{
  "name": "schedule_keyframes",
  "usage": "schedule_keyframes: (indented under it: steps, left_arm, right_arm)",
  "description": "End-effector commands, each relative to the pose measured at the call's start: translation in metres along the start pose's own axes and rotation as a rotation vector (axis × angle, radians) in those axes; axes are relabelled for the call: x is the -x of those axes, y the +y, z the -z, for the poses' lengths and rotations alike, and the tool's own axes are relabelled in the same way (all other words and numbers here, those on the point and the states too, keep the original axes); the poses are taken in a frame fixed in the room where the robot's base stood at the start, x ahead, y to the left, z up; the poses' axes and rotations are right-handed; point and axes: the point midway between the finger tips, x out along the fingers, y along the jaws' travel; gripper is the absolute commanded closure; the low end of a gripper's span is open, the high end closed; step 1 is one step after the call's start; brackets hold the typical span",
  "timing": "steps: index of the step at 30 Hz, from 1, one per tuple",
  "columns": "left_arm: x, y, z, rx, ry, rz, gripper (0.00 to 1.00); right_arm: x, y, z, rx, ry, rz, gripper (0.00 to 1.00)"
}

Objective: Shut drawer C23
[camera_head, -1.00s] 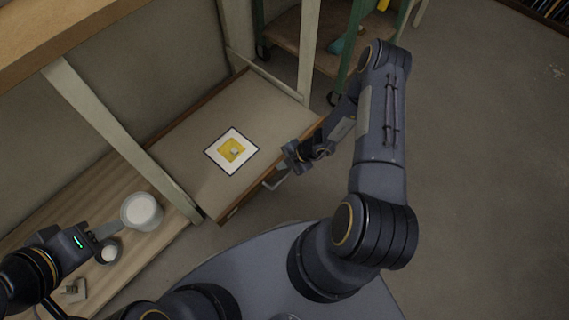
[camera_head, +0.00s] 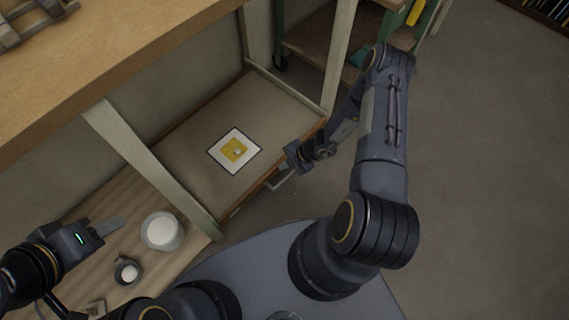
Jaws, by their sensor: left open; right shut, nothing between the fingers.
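The drawer (camera_head: 190,140) sits between the two pale legs of the workbench, its wooden front edge close to the line of the legs. No label can be read on it. A white card with a yellow patch (camera_head: 234,151) lies inside. A grey handle (camera_head: 280,183) shows on the drawer's front. My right gripper (camera_head: 297,156) is shut and empty at the right part of the drawer front; whether it touches cannot be told. My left gripper (camera_head: 112,228) is open and empty over the wooden board at lower left, away from the drawer.
A white-filled cup (camera_head: 162,232) and a small dark-rimmed pot (camera_head: 127,272) stand on the wooden board (camera_head: 88,205) near my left gripper. The bench top (camera_head: 130,60) overhangs the drawer. A green-framed cart (camera_head: 315,50) stands behind. Floor at right is clear.

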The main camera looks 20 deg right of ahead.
Motion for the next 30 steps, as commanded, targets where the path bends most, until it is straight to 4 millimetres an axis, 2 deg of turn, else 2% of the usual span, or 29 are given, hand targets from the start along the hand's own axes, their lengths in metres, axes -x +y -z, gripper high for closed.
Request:
schedule_keyframes:
  steps: [1, 8, 14, 16, 18, 24, 30]
  left_arm:
    - [-0.001, 0.0, 0.0, 0.0, 0.0, 0.0, 0.55]
    - [0.0, 0.0, 0.0, 0.0, 0.0, 0.0, 0.55]
    - [0.005, 0.002, 0.002, 0.0, 0.0, 0.0, 0.55]
    - [0.009, 0.004, 0.004, 0.0, 0.0, 0.0, 0.55]
    - [0.017, 0.008, 0.008, 0.0, 0.0, 0.0, 0.55]
    - [0.029, 0.013, 0.015, 0.0, 0.0, 0.0, 0.55]
    - [0.036, 0.016, 0.018, 0.0, 0.0, 0.0, 0.55]
  right_arm:
    - [-0.002, 0.007, 0.0, 0.004, 0.001, -0.013, 1.0]
    - [0.0, 0.006, 0.0, 0.004, 0.002, -0.016, 1.0]
    - [0.013, -0.015, -0.004, 0.004, 0.003, -0.006, 1.0]
    - [0.024, -0.022, -0.006, 0.008, 0.002, -0.003, 1.0]
    - [0.045, -0.019, -0.005, 0.011, 0.001, -0.003, 1.0]
    - [0.088, -0.021, -0.005, 0.009, 0.0, 0.001, 1.0]
    - [0.112, -0.023, -0.006, 0.009, 0.002, 0.002, 1.0]
